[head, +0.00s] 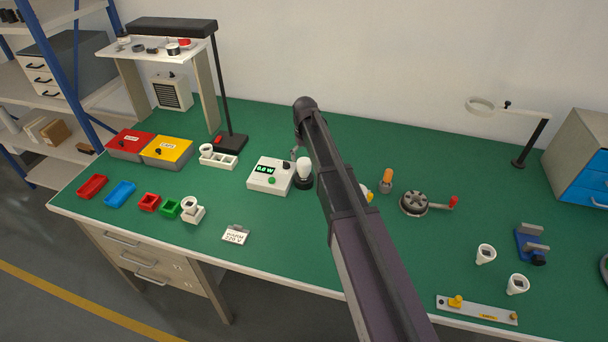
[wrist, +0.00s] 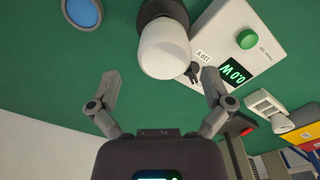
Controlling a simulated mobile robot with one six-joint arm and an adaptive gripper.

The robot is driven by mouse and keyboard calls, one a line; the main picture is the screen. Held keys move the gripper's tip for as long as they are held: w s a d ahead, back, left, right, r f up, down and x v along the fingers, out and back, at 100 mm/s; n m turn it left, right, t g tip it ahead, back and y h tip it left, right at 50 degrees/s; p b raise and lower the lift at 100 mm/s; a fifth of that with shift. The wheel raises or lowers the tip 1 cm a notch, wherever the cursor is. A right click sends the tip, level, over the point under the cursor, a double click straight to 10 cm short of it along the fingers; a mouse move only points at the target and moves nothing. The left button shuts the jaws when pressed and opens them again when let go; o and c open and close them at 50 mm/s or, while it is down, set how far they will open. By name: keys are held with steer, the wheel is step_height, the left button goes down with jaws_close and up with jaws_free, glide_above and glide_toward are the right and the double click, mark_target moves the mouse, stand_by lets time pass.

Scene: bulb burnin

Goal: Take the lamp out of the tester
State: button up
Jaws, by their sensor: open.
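The white lamp (head: 305,167) stands upright in the black socket (head: 304,183) beside the white tester (head: 269,176) with its green display and green button. In the wrist view the lamp (wrist: 165,50) lies ahead of my gripper, with the socket (wrist: 160,12) beyond it and the tester (wrist: 240,35) to the right, its display reading 0.0 W. My gripper (wrist: 158,76) is open and empty, one finger toward each side of the lamp's rounded end, apart from it. In the head view my arm largely hides the gripper.
An orange-topped lamp (head: 387,180) and a round fixture with a red handle (head: 415,203) lie right of my arm. A card (head: 236,235) lies in front of the tester. A black stand lamp (head: 229,142) rises behind left. Small bins (head: 120,194) stand at left.

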mark_target(304, 167)
steer(key=shift+f, duration=0.15)
steer(key=f+b, duration=0.5)
steer(key=shift+s+a, duration=0.2)
stand_by(0.3)
stand_by(0.6)
steer(key=c, duration=1.1)
steer(key=shift+r, duration=0.2)
steer(key=shift+r+p, duration=1.75)
steer(key=shift+p, duration=0.05)
steer(key=s, duration=0.5)
steer(key=s+d, duration=0.1)
steer(key=s, duration=0.4)
steer(key=s+d+r+p, duration=0.1)
steer(key=s, duration=0.5)
steer(key=shift+d+r, duration=0.1)
steer(key=shift+w+r+p, duration=0.1)
steer(key=shift+r+p, duration=0.1)
steer(key=shift+p, duration=0.1)
